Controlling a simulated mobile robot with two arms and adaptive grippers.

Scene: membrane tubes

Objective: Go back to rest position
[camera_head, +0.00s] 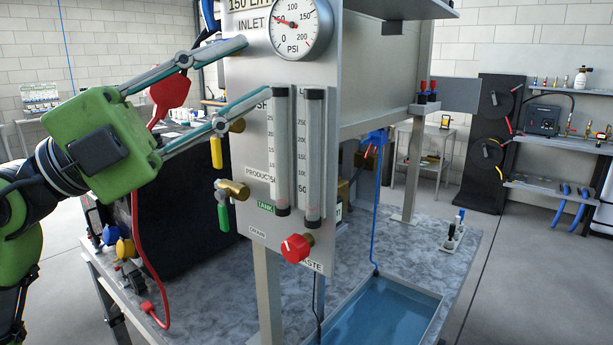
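My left gripper (252,68) comes in from the left with its two fingers spread wide and nothing between them. Its fingertips overlap the left edge of the grey upright panel (250,140) in the picture; I cannot tell whether they touch it. A red valve handle (170,92) shows behind the fingers. A yellow-handled valve (218,148) and a green-handled valve (223,212) sit at the panel's left edge, below the lower finger.
The panel carries a pressure gauge (300,28), two clear flow tubes (313,150) and a red knob (296,248). A water basin (440,300) is at the front right of the grey bench top (405,240). A red hose (137,235) hangs below my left gripper. Open floor lies right.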

